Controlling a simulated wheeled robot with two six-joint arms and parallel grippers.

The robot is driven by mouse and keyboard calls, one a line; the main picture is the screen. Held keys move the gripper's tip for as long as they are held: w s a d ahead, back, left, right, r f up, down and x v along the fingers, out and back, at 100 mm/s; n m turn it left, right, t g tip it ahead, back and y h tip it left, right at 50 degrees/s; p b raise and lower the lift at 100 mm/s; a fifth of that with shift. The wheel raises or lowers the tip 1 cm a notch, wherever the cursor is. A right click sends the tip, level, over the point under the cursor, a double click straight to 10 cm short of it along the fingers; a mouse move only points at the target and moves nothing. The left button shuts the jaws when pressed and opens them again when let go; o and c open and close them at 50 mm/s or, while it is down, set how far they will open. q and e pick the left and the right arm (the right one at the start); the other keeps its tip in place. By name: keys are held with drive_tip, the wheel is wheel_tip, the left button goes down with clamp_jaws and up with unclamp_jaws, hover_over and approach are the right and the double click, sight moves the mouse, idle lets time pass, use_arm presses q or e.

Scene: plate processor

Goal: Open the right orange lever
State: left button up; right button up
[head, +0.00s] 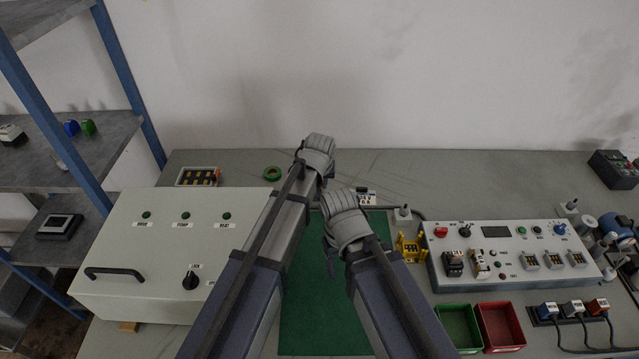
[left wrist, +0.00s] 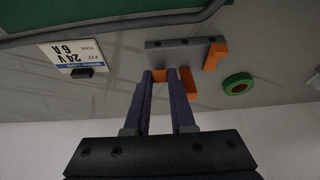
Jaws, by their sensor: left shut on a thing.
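In the left wrist view a grey block (left wrist: 185,47) carries two orange levers; this view is turned around relative to the head view. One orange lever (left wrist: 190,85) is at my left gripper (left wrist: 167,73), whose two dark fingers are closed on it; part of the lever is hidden. The other orange lever (left wrist: 215,56) stands free at the block's other end, on the side of the green roll. In the head view my arms cover the block and levers, and the fingers of both grippers are hidden behind my wrists.
A green ring-shaped roll (head: 272,173) and a small tray of dark pieces (head: 198,177) lie at the back left. A white control box (head: 170,240) stands left, a control panel (head: 515,250) right. Green (head: 459,328) and red (head: 500,327) bins sit in front. A labelled fuse card (left wrist: 75,58) lies near the block.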

use_arm(q)
clamp_jaws()
drive_tip(key=shift+w+r+g+p, duration=0.35)
drive_tip(key=shift+w+g+p, duration=0.15)
drive_tip(key=shift+g+p, duration=0.15)
use_arm(e)
drive_tip(key=shift+r, duration=0.7)
use_arm(q)
drive_tip(key=shift+w+r+g+p, duration=0.15)
drive_tip(key=shift+w+g+p, duration=0.5)
drive_tip(key=shift+g, duration=0.4)
use_arm(e)
drive_tip(key=shift+r, duration=0.55)
use_arm(q)
drive_tip(key=shift+w+g, duration=0.45)
drive_tip(key=shift+g, duration=0.55)
drive_tip(key=shift+w+g+b, duration=0.25)
drive_tip(key=shift+g+b, duration=0.15)
drive_tip(key=shift+g, duration=0.6)
use_arm(e)
drive_tip(key=shift+f, duration=0.3)
use_arm(q)
drive_tip(key=o, duration=0.7)
unclamp_jaws()
